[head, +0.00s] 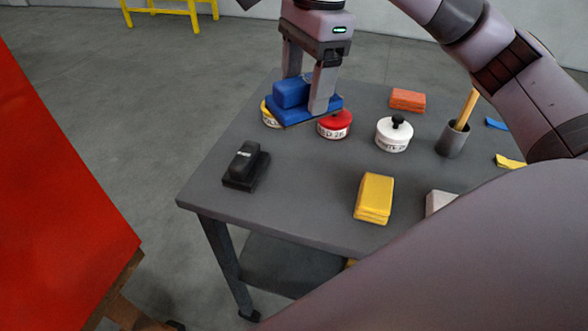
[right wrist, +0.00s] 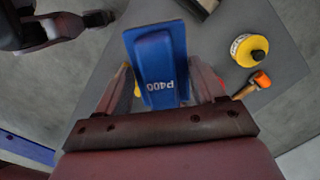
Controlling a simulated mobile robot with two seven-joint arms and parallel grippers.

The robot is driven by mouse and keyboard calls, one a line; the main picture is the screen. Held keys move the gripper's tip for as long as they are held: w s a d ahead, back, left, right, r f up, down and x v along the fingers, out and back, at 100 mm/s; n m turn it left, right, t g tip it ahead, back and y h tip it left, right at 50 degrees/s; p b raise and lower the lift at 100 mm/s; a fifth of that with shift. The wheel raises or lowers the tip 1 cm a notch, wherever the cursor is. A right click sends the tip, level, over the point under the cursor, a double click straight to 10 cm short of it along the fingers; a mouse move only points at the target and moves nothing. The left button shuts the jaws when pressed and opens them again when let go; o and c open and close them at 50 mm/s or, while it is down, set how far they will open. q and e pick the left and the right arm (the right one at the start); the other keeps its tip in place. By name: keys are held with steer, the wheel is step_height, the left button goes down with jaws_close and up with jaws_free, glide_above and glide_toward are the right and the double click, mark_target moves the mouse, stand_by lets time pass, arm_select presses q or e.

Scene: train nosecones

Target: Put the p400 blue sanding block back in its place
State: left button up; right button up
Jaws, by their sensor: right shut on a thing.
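The blue sanding block (head: 290,98) is in my right gripper (head: 308,92), above the back left part of the grey table. The gripper's fingers are on either side of the block. It looks about level in the head view; a gap below it is hard to judge. In the right wrist view, the blue block (right wrist: 158,60) lies between the fingers (right wrist: 158,98), with "P400" lettering readable on it. My left gripper is not clearly seen in either view.
A yellow tin (head: 268,116) and a red tin (head: 335,124) stand close to the held block. On the grey table (head: 300,190) are also a black block (head: 245,165), a yellow block (head: 374,196), an orange block (head: 407,99), a white tin (head: 393,136) and a cup (head: 453,141).

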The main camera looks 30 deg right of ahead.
steer(key=shift+d+r, duration=0.45)
steer(key=shift+d+f+m, duration=0.1)
steer(key=shift+f+m, duration=0.1)
steer(key=shift+m, duration=0.1)
step_height(320, 180, down, 15)
steer(key=shift+s+f+b, duration=0.1)
steer(key=shift+b, duration=0.9)
steer(key=shift+f, duration=2)
steer(key=o, duration=0.9)
steer(key=shift+o, duration=0.2)
